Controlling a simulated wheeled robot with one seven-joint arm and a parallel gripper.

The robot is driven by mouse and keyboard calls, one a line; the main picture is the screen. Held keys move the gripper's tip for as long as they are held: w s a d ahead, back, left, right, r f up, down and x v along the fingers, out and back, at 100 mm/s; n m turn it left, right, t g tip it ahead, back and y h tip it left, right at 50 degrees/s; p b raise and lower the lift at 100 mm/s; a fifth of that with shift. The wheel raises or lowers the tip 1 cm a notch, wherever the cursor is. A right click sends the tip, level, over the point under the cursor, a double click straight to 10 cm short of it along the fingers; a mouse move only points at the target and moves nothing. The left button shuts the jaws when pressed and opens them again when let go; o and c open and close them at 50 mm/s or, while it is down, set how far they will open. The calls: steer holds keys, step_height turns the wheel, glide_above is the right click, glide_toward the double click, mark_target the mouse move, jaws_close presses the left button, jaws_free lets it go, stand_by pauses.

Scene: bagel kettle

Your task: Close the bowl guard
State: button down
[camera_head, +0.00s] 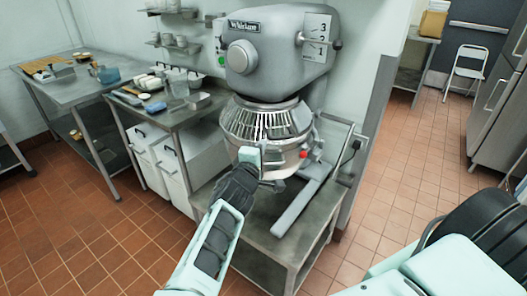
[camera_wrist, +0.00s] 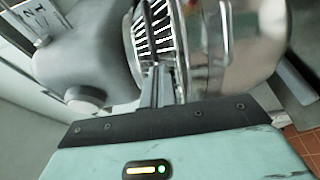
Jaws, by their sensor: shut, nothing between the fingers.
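The bowl guard (camera_head: 262,121) is a wire cage ringing the top of the mixer bowl, under the grey mixer head (camera_head: 275,55). Its bars also show close up in the wrist view (camera_wrist: 155,30). The steel bowl (camera_head: 268,158) sits below it, and its shiny side fills the right of the wrist view (camera_wrist: 235,50). My gripper (camera_head: 247,155) is in front of the bowl and guard. In the wrist view the fingers (camera_wrist: 158,75) are shut with nothing between them, tips up against or very near the guard's bars. I cannot tell whether they touch.
The mixer stands on a low metal table (camera_head: 255,225). A worktable (camera_head: 170,112) with containers and white bins (camera_head: 175,165) beneath is to the left. A steel shelf table (camera_head: 75,85) is farther left. The tiled floor (camera_head: 385,175) on the right is clear.

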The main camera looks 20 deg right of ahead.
steer(key=s+d+b, duration=0.2)
steer(key=s+b, duration=0.1)
steer(key=s, duration=0.6)
